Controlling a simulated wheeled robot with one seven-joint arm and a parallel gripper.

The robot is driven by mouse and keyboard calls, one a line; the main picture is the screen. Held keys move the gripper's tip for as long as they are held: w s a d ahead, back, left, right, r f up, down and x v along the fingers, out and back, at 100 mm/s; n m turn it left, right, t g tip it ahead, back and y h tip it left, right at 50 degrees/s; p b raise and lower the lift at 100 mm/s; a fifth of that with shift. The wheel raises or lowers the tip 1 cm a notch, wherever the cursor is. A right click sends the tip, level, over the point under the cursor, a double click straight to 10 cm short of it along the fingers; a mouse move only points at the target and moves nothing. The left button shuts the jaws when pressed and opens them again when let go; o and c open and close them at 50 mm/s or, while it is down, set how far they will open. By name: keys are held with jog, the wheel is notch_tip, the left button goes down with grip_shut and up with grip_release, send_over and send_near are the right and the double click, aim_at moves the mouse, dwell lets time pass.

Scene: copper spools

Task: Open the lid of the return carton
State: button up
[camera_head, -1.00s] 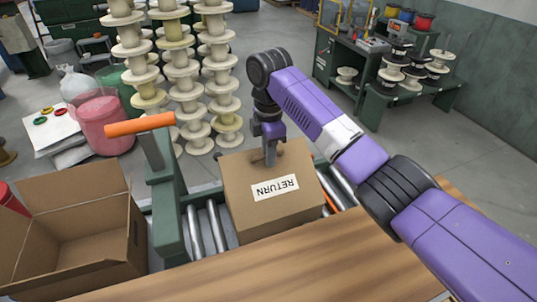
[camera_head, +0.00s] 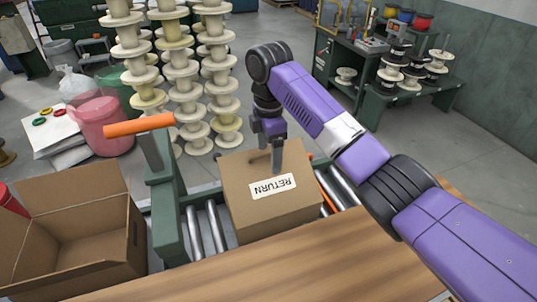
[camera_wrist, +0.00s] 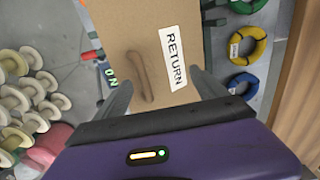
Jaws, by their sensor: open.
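The return carton (camera_head: 290,211) is a brown cardboard box with a white RETURN label (camera_head: 272,188), resting on the roller conveyor. Its top looks shut. A darker brown strap handle (camera_wrist: 141,77) shows on the carton's face in the wrist view, left of the label. My gripper (camera_head: 278,172) points down over the far part of the carton's top, partly hiding the strap in the head view. In the wrist view the two fingers are spread apart, one either side of the strap and label, with nothing between them. I cannot tell whether they touch the carton.
An open empty carton (camera_head: 38,240) stands at left. A green post with an orange handle (camera_head: 138,126) stands between the cartons. A wooden tabletop (camera_head: 270,270) lies in front. Several stacks of pale spools (camera_head: 182,85) and a pink bin (camera_head: 102,125) stand behind.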

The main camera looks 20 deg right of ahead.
jog(key=shift+s+r, duration=0.25)
jog(key=shift+r, duration=0.5)
jog(key=shift+s+r, duration=0.25)
jog(key=shift+r, duration=0.5)
jog(key=shift+s+r, duration=0.25)
jog(key=shift+r, duration=0.5)
jog(key=shift+w, duration=0.1)
